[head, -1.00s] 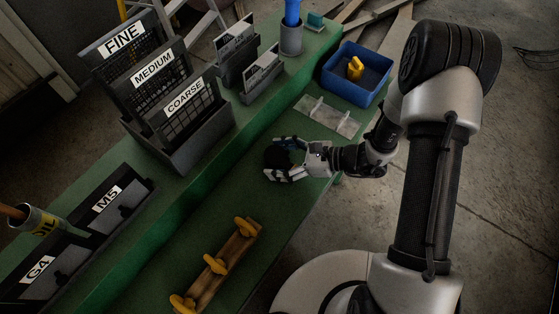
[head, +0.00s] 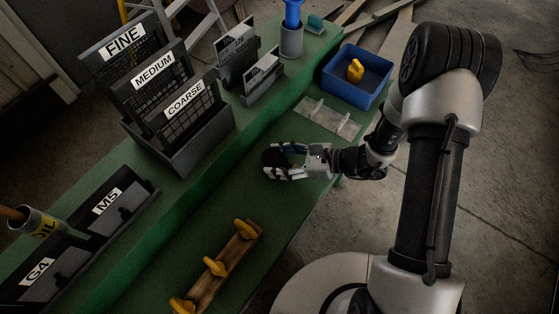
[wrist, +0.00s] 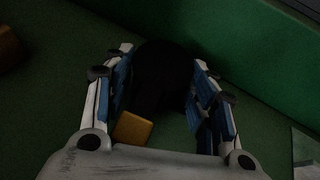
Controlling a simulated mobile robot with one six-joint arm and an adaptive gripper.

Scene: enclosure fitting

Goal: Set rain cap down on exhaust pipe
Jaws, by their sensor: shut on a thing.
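My gripper (head: 277,161) is low over the green bench, near its front edge. In the wrist view its blue-padded fingers (wrist: 165,85) are closed on both sides of a dark round thing (wrist: 165,62), which looks like the rain cap. The dark thing also shows at the fingertips in the head view (head: 271,158). A small orange-yellow block (wrist: 133,128) shows between the fingers, near the palm; I cannot tell whether it belongs to the dark thing. I cannot make out the exhaust pipe apart from it, nor whether the two touch.
A wooden rack with yellow pieces (head: 215,266) lies nearer on the bench. A clear plate with white ridges (head: 328,119) and a blue bin (head: 354,93) holding a yellow part are beyond the gripper. A raised green ledge (head: 190,200) carries labelled racks and a cup.

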